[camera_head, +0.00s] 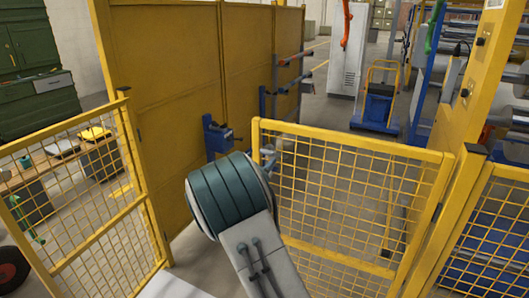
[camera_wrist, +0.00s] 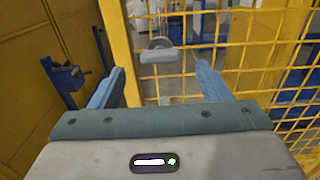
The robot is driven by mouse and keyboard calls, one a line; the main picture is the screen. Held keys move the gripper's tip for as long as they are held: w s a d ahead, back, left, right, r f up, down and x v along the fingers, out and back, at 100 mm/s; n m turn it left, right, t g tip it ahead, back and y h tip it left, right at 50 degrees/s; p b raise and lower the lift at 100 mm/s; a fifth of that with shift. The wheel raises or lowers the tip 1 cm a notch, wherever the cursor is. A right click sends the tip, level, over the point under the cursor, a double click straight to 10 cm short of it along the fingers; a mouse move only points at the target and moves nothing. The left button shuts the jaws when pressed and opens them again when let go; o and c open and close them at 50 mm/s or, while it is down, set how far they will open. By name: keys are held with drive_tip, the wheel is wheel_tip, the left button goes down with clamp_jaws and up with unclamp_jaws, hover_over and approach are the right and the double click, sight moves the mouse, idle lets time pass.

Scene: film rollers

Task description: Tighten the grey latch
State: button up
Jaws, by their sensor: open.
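The grey latch (camera_wrist: 160,54) shows in the wrist view, a rounded grey piece with a flat lower lip beside the yellow gate post, in front of the yellow mesh. My gripper (camera_wrist: 157,82) is open, with one blue finger on each side of the picture. The latch lies between the fingers in the picture, farther out than their tips, and nothing is held. In the head view my teal and grey arm covers my gripper, and I cannot make out the latch clearly there.
A yellow mesh gate panel (camera_head: 345,185) stands right of my arm, and another mesh panel (camera_head: 90,200) stands left. A solid yellow wall (camera_head: 190,70) carries a blue clamp-like fixture (camera_head: 216,135). A blue cart (camera_head: 377,105) stands behind the gate.

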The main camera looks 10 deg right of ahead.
sight(266, 153)
drive_tip(key=x, duration=0.5)
drive_tip(key=shift+p, duration=0.4)
drive_tip(key=c, duration=1)
